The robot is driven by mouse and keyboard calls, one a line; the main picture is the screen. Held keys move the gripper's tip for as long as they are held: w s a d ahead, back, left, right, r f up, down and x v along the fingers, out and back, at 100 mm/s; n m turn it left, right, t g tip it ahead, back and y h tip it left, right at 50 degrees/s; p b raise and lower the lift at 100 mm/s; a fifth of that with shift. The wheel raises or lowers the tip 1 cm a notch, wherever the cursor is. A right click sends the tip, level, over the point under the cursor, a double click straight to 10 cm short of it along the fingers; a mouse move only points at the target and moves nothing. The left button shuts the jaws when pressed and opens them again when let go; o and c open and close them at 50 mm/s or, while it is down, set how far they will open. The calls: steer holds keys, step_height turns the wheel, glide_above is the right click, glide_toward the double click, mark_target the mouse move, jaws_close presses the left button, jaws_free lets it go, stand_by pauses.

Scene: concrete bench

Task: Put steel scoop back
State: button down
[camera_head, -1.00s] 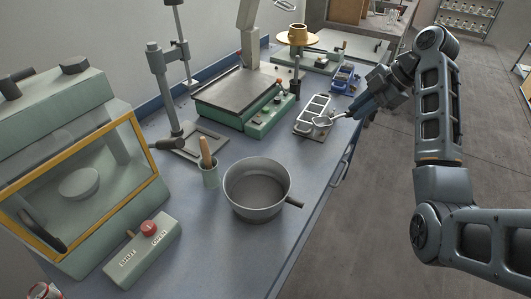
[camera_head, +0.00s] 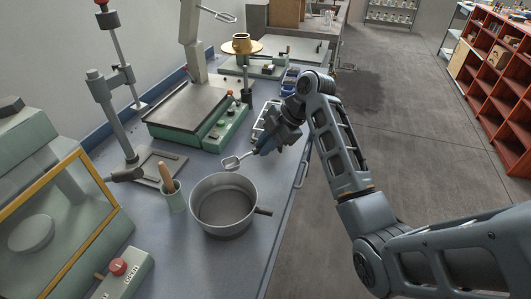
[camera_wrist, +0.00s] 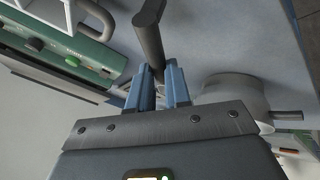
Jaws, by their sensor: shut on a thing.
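The steel scoop (camera_head: 234,161) is a small, shiny bowl at the end of my gripper (camera_head: 262,147) in the head view. My gripper is shut on its handle and holds it above the bench, just behind the grey pot (camera_head: 223,232). In the wrist view, my two blue fingers (camera_wrist: 158,88) close around a dark bar (camera_wrist: 151,38), which looks like the handle. The scoop's bowl cannot be made out there.
A red-button control box (camera_head: 124,277) sits front left. The bench's right edge runs beneath my arm.

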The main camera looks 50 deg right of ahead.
steer(key=shift+f, duration=1.85)
steer(key=c, duration=1.1)
jaws_free()
steer(key=shift+s+r, duration=0.1)
steer(key=v, duration=1.1)
steer(key=shift+s+d+r+b, duration=0.1)
steer(key=shift+s+r+b, duration=0.05)
steer(key=shift+r+b, duration=0.2)
